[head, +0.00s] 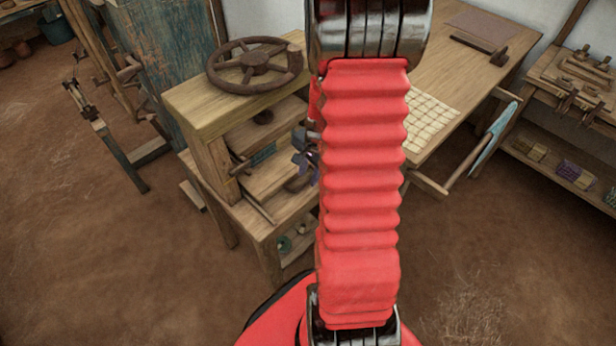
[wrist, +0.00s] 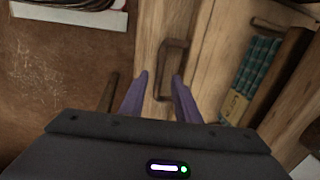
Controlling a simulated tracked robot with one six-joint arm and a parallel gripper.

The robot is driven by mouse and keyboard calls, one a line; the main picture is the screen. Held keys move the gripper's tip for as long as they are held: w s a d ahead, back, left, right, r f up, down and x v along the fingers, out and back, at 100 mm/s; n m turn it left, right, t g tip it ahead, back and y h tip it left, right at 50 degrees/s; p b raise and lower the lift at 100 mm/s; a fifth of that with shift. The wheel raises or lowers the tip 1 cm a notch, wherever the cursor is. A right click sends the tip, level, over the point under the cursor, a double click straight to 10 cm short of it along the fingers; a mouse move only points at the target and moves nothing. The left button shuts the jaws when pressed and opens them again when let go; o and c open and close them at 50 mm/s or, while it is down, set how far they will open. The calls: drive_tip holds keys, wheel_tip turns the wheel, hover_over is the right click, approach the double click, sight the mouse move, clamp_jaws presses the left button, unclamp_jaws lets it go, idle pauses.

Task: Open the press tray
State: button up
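The wooden press (head: 215,122) stands left of my arm in the head view, with a dark handwheel (head: 254,64) on top. In the wrist view, a pale wooden front, seemingly the press tray (wrist: 148,45), carries a dark bracket handle (wrist: 174,43). My gripper (wrist: 160,76) is open, its two purple fingers apart, with the handle in line with the gap between them. I cannot tell whether the fingers touch it or how deep it sits. In the head view, my gripper (head: 304,165) is at the press's right side, partly hidden by my red arm.
A wooden table (head: 440,70) with a pale checked cloth stands right of my arm. A rail with a blue cloth (head: 497,130) juts from it. A shelf rack (head: 570,110) is far right. In the wrist view, a green checked cloth (wrist: 256,68) lies right of the handle.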

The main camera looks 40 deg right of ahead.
drive_tip(key=shift+w+f, duration=0.25)
drive_tip(key=shift+f, duration=0.9)
drive_tip(key=shift+c, duration=0.5)
clamp_jaws()
